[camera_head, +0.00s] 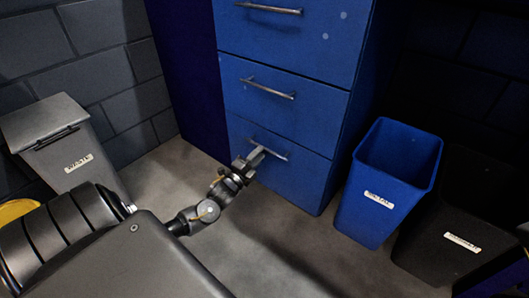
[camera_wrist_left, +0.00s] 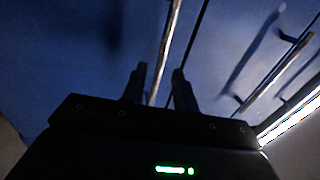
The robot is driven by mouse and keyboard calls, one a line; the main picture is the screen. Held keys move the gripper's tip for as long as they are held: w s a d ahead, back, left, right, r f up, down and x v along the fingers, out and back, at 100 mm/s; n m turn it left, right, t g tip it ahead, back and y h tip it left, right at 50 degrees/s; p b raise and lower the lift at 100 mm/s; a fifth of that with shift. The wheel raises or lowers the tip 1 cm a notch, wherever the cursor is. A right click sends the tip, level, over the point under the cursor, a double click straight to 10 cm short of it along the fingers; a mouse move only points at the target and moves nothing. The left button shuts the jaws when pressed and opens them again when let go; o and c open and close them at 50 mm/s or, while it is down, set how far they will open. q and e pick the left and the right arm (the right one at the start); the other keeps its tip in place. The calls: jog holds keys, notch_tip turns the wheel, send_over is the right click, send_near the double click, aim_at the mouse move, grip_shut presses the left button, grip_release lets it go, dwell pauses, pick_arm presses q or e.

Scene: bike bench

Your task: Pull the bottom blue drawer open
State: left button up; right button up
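The bottom blue drawer (camera_head: 292,178) is the lowest front of the blue cabinet and looks closed, flush with the drawers above. Its metal bar handle (camera_head: 272,151) is partly hidden behind my left gripper (camera_head: 251,161), which is at the handle's left part. In the left wrist view, the two dark fingers of my left gripper (camera_wrist_left: 161,88) stand apart, with the handle bar (camera_wrist_left: 167,45) running between them. A gap shows beside the bar, so the fingers look open around it. My right gripper is not in view.
Two more drawers sit above, with a middle handle (camera_head: 268,88) and a top handle (camera_head: 269,9). A blue bin (camera_head: 372,207) and a black bin (camera_head: 462,215) stand right of the cabinet. A grey lidded bin (camera_head: 62,150) stands left. Floor (camera_head: 270,235) before the drawer is clear.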

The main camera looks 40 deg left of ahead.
pick_arm(q)
jog(key=shift+w+r+b, duration=0.2)
jog(key=shift+w+b, duration=0.15)
jog(key=shift+w, duration=0.7)
jog(key=shift+w+r+b, duration=0.2)
jog(key=shift+w+b, duration=0.1)
jog(key=shift+w, duration=0.75)
grip_shut()
